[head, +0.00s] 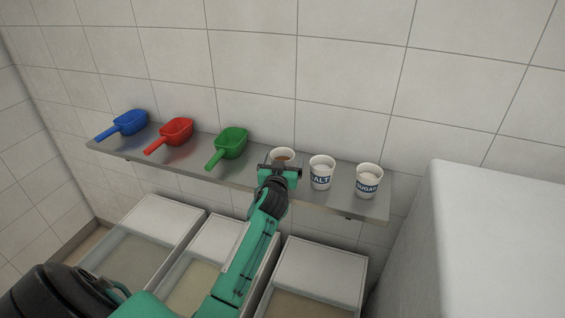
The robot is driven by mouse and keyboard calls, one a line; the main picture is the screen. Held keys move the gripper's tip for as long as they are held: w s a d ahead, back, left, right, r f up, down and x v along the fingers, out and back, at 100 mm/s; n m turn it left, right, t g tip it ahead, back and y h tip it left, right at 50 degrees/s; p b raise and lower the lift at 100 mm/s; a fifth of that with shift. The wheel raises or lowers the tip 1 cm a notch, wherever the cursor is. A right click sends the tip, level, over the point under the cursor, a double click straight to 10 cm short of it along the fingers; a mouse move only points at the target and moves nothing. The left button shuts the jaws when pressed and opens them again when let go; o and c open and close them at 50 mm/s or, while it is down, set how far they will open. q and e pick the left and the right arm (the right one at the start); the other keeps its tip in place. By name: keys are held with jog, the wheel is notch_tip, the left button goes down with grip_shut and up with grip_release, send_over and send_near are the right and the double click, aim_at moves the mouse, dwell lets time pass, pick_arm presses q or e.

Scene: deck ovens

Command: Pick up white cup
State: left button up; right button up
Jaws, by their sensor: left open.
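Three white cups stand upright on a metal wall shelf (350,200). The left cup (283,154) has brownish contents, and its lower part is hidden behind my gripper. The middle cup (321,172) is labelled SALT and the right cup (368,181) is labelled SUGAR; both hold something white. My left gripper (280,168) is open, directly in front of the left cup in this view. I cannot tell whether its fingers touch or surround that cup. My right gripper is not in view.
Blue (124,124), red (170,135) and green (228,146) scoops lie on the shelf to the left. Below stand lidded bins (320,267). A large white block (500,235) stands at the right. The tiled wall is close behind the shelf.

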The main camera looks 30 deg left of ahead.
pick_arm(q)
jog(key=shift+w+a, duration=0.1)
jog(key=shift+w, duration=0.1)
jog(key=shift+c, duration=0.4)
jog(key=c, duration=1)
